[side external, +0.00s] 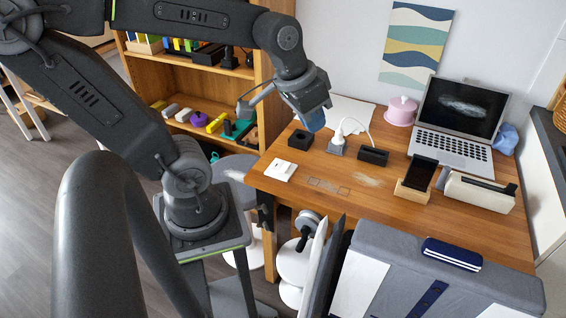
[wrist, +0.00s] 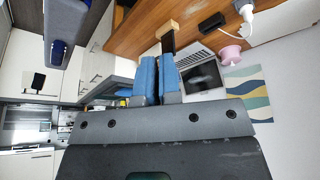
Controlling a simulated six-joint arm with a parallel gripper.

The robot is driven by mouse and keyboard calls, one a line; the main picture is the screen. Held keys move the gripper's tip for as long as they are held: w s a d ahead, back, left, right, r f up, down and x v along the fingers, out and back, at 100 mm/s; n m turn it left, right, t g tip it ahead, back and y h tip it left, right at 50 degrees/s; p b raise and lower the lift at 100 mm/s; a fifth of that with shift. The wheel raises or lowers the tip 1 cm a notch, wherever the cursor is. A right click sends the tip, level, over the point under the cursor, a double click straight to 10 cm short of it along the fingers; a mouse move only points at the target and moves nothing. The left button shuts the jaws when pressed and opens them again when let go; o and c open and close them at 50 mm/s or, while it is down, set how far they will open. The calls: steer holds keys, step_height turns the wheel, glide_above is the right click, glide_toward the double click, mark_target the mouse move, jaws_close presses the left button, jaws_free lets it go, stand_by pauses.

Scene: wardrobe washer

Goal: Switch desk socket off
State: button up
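The desk socket (side external: 336,149) is a small grey block on the wooden desk, with a white plug (side external: 340,136) and cable in it. In the wrist view the socket (wrist: 241,4) and plug (wrist: 246,14) show at the top edge. A white plate (side external: 281,170), perhaps a switch, lies nearer the desk's left edge. My gripper (side external: 315,124) is above the back left of the desk, apart from the socket and to its upper left. In the wrist view its blue fingers (wrist: 158,80) are together, with nothing visible between them. The socket's switch state is too small to tell.
On the desk (side external: 460,232) are black boxes (side external: 301,140) (side external: 373,156), a phone on a wooden stand (side external: 416,178), a laptop (side external: 459,125), a pink pot (side external: 401,110) and a cream case (side external: 478,192). A wooden shelf (side external: 262,75) stands behind my arm. The desk's front middle is clear.

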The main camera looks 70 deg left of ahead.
steer(key=w+a+f, duration=0.1)
steer(key=a, duration=0.1)
steer(key=w+a+f+n+g, duration=0.1)
steer(key=w+a+f, duration=0.1)
steer(key=a, duration=0.1)
steer(key=w+a+f+n, duration=0.1)
steer(key=a, duration=0.2)
steer(key=shift+w+a+f, duration=0.15)
steer(key=shift+a, duration=0.1)
jaws_close()
steer(key=n+g+h, duration=0.1)
steer(key=n+h, duration=0.1)
steer(key=n, duration=0.4)
glide_above(285, 168)
steer(key=s+a, duration=0.3)
step_height(285, 168, down, 14)
steer(key=shift+f, duration=0.15)
steer(key=shift+w+a, duration=0.1)
steer(key=x, duration=1.4)
steer(key=shift+d, duration=0.2)
